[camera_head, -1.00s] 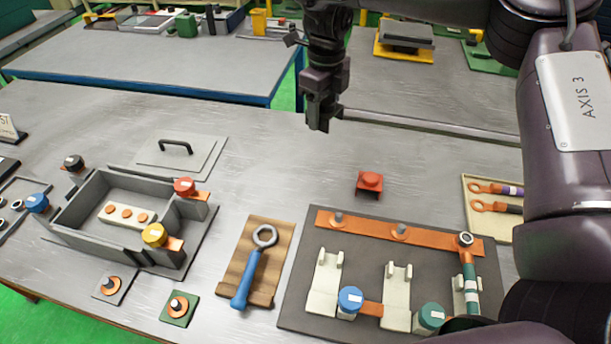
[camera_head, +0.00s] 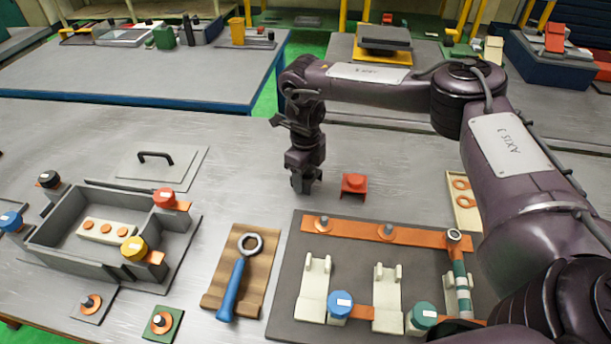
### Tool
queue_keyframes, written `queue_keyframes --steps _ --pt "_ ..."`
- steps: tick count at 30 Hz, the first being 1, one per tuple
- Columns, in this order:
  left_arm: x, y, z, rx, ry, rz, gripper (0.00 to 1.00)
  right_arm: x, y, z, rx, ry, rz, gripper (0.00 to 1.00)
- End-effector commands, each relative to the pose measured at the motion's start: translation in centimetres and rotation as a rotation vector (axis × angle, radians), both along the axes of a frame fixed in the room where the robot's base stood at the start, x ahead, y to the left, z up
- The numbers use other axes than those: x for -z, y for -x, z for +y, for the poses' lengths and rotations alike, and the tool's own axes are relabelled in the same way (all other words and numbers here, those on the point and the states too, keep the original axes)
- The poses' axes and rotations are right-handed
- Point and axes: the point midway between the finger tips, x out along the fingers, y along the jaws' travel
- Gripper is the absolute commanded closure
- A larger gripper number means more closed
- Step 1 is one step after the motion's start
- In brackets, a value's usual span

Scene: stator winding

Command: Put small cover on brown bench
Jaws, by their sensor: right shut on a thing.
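My right gripper (camera_head: 303,186) hangs pointing down over the grey table, just left of a small red capped block (camera_head: 353,184) and apart from it. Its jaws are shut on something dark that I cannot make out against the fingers. I cannot tell for sure which thing is the small cover. A grey plate with a black handle (camera_head: 157,159) lies behind the open grey box. No separate brown bench is clear to me; a brown wooden board (camera_head: 221,289) lies front centre with a blue-handled ring tool (camera_head: 235,279) on it. My left gripper is not in view.
The open grey box (camera_head: 60,215) has red, yellow and black capped posts around it. A dark board (camera_head: 345,270) with orange bars and white brackets lies right of centre. The table around the gripper is mostly clear. Other tables stand behind.

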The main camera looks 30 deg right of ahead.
Motion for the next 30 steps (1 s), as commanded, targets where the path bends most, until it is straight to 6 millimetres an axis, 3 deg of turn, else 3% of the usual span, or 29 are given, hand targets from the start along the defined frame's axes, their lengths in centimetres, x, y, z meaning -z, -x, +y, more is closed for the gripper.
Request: queue_keyframes --steps 3,15,16,20,30 --pt "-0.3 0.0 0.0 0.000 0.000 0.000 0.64 1.0 0.0 0.0 0.000 -0.001 -0.001 0.66" --pt "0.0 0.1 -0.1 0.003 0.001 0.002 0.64 1.6 0.0 0.0 0.000 -0.001 0.000 0.66" --pt "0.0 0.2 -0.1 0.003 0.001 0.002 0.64 1.5 0.0 0.0 0.000 -0.001 -0.001 0.40" --pt "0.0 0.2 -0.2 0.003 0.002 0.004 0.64 1.5 0.0 0.0 0.000 -0.001 -0.001 0.23" --pt "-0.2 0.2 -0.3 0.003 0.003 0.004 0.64 1.1 0.0 0.0 -0.001 -0.001 -0.002 0.22"
